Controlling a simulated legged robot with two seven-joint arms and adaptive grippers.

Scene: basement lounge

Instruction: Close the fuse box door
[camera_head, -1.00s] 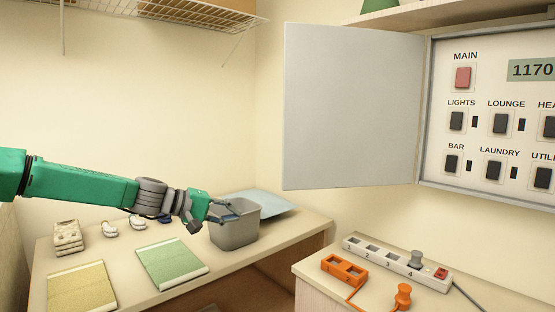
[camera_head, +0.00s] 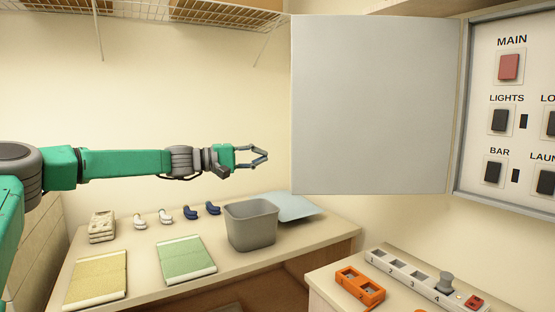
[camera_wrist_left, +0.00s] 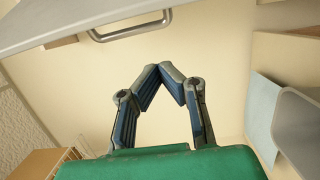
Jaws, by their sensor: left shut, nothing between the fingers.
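The fuse box door (camera_head: 375,105) is a flat grey panel standing wide open, hinged on the left side of the fuse box (camera_head: 522,82). The box front shows a red MAIN switch and several dark switches. My left gripper (camera_head: 266,156) is shut and empty, just left of the door's free edge and level with its lower part. I see no contact with the door. In the left wrist view, the shut fingers (camera_wrist_left: 168,76) point towards the wall, and a grey panel with a bar handle (camera_wrist_left: 131,28), seemingly the door's outer face, crosses the top. My right gripper is not in view.
A wire shelf (camera_head: 190,15) hangs above on the left. Below my left arm, a table (camera_head: 135,262) bears a grey bin (camera_head: 251,228), green and yellow pads and small items. A counter at lower right holds a power strip (camera_head: 415,272) and an orange block (camera_head: 360,287).

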